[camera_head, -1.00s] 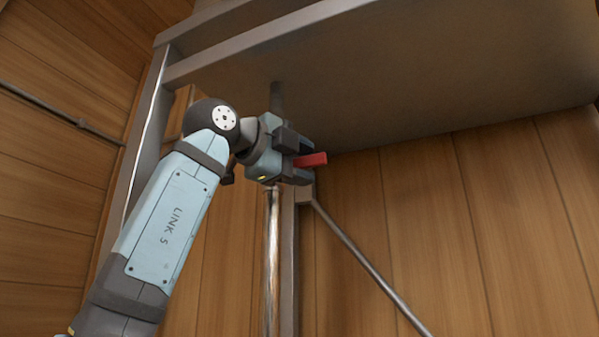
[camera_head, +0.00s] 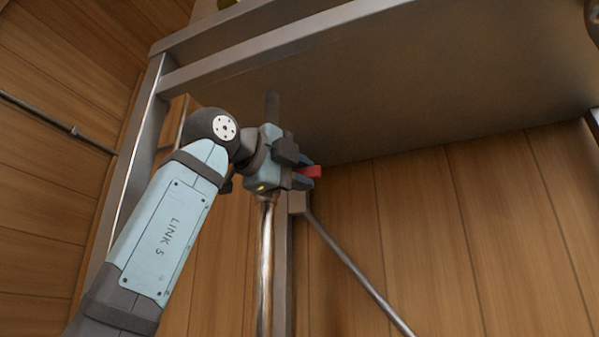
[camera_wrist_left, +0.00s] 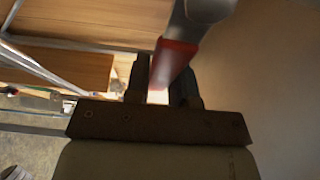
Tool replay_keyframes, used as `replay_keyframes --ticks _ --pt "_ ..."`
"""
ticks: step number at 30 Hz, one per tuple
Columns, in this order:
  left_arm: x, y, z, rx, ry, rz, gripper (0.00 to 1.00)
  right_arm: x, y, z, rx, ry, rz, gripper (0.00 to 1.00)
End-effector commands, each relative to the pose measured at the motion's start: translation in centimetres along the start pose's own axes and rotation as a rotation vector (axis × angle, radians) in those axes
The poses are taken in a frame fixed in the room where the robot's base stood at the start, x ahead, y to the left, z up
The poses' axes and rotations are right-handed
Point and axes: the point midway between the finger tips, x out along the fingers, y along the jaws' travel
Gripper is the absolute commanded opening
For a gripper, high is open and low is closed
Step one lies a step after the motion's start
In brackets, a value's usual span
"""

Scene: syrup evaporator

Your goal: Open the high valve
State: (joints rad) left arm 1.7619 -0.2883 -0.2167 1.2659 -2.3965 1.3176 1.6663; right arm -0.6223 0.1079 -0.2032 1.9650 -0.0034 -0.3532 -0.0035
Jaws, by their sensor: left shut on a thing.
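My left gripper is shut on this handle. In the left wrist view the red handle (camera_wrist_left: 172,62) runs between the two dark fingers (camera_wrist_left: 163,88) toward a grey metal part (camera_wrist_left: 203,12) at the top. The valve body is mostly hidden behind my gripper in the head view. A vertical pipe (camera_head: 266,265) runs down below the gripper. My right gripper is out of view.
The metal pan (camera_head: 420,90) sits close above my gripper on a grey steel frame (camera_head: 135,170). A diagonal brace (camera_head: 355,268) runs down to the right of the pipe. Wood-plank walls stand behind, with a thin rail (camera_head: 50,120) at left.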

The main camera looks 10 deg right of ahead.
Motion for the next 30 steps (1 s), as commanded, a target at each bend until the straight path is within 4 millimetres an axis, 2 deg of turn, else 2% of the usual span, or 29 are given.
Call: replay_keyframes --ticks 21,30 --pt "-0.6 3.4 1.2 0.431 -0.011 0.172 0.00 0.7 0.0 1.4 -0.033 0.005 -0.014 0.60" --pt "-0.8 4.0 1.5 0.533 -0.010 0.213 0.00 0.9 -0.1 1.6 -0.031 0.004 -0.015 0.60"
